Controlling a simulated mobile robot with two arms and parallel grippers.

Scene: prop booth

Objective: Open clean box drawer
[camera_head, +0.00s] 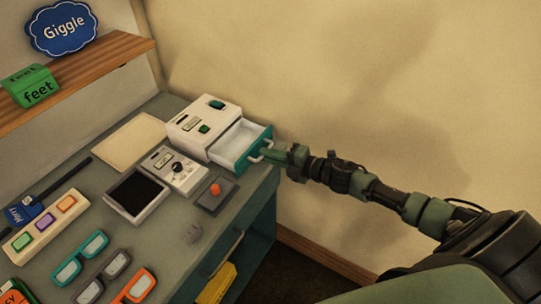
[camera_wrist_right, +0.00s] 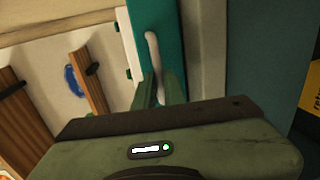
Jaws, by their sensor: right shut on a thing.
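The clean box (camera_head: 203,122) is a white box with green buttons at the back of the desk. Its drawer (camera_head: 240,140) is pulled out toward the right, with an empty-looking white inside and a teal front. The drawer's white handle (camera_head: 258,155) sits on that front; the handle also shows in the right wrist view (camera_wrist_right: 153,52). My right gripper (camera_head: 268,153) reaches in from the right and is shut on the handle, its green fingers (camera_wrist_right: 160,92) around the handle's lower end in the wrist view. My left gripper is not in view.
The desk (camera_head: 165,235) also holds a grey device with a black knob (camera_head: 178,168), a dark-screened tablet (camera_head: 136,193), a joystick box (camera_head: 216,195), and several coloured glasses. A shelf (camera_head: 85,80) is at upper left. The wall lies behind my right arm.

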